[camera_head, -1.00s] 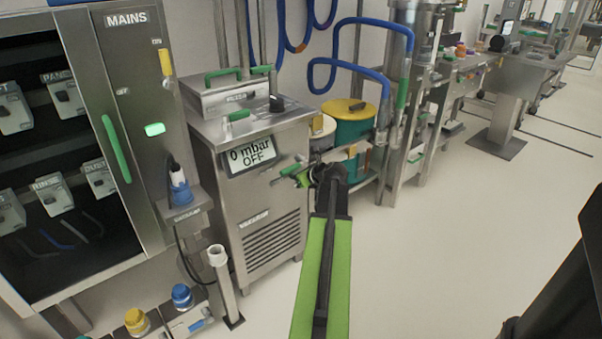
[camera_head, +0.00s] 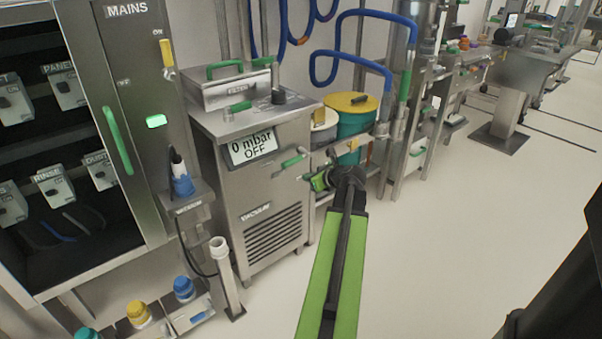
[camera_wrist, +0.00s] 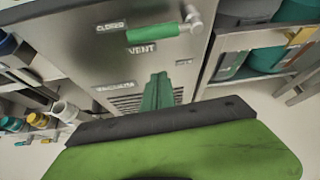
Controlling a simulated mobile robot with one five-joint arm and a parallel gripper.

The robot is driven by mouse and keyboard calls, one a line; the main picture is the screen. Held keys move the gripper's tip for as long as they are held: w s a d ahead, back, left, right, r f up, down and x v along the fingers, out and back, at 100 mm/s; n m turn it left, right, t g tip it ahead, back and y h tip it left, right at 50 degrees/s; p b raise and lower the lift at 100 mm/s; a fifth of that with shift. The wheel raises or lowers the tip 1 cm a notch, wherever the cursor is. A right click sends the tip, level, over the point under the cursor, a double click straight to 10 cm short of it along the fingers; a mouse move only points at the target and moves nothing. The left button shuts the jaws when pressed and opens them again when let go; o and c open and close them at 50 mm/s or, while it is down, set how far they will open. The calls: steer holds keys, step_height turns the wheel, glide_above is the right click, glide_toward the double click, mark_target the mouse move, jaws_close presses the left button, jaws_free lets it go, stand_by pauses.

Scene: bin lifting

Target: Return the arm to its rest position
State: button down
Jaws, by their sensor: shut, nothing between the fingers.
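My gripper (camera_head: 318,180) is at the end of my green and black arm, in front of the right side of the steel vacuum cabinet (camera_head: 225,185). Its green fingers (camera_wrist: 157,92) are shut with nothing between them. The green vent handle (camera_head: 293,161) is on the cabinet front, above and left of my gripper and apart from it. In the wrist view the vent handle (camera_wrist: 152,33) lies nearly level between the "CLOSED" and "VENT" labels, beyond my fingertips. My arm reaches forward from the bottom of the head view.
The cabinet display (camera_head: 252,147) reads 0 mbar OFF. A mains cabinet (camera_head: 150,60) stands at left, with a white upright pipe (camera_head: 226,275) and capped bottles (camera_head: 139,314) low in front. The floor (camera_head: 450,250) at right is clear.

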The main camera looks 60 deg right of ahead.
steer(key=p+v, duration=0.1)
steer(key=v, duration=0.2)
steer(key=shift+s+r, duration=0.1)
steer(key=shift+s, duration=0.05)
